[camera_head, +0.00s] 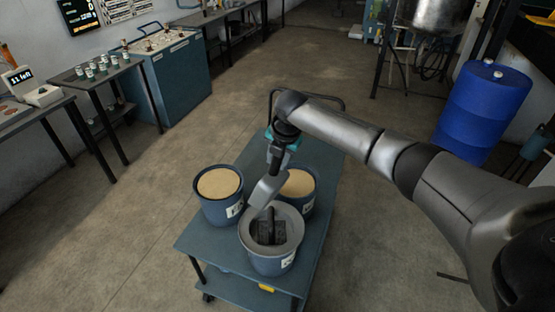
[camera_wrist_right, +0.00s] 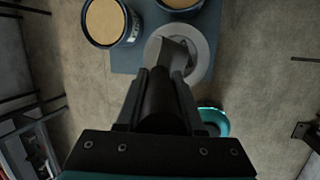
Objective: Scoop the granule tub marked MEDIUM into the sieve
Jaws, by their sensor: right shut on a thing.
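Three blue tubs stand on a cart. The left tub (camera_head: 220,190) and the back right tub (camera_head: 300,186) hold tan granules. The front tub (camera_head: 268,259) has a grey inside with a dark object (camera_head: 269,236) in it. Their white labels are too small to read, so I cannot tell which is MEDIUM. My right gripper (camera_head: 275,158) is shut on the handle of a grey metal scoop (camera_head: 267,190), also in the wrist view (camera_wrist_right: 172,54). The scoop points down over the front tub's back rim; I cannot tell if it touches. My left gripper is out of view.
The blue-grey cart (camera_head: 208,244) has a rail at its far end. A bench with small jars (camera_head: 92,70), a blue cabinet (camera_head: 175,75) and a screen device (camera_head: 33,88) line the left. A blue drum (camera_head: 484,105) stands right.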

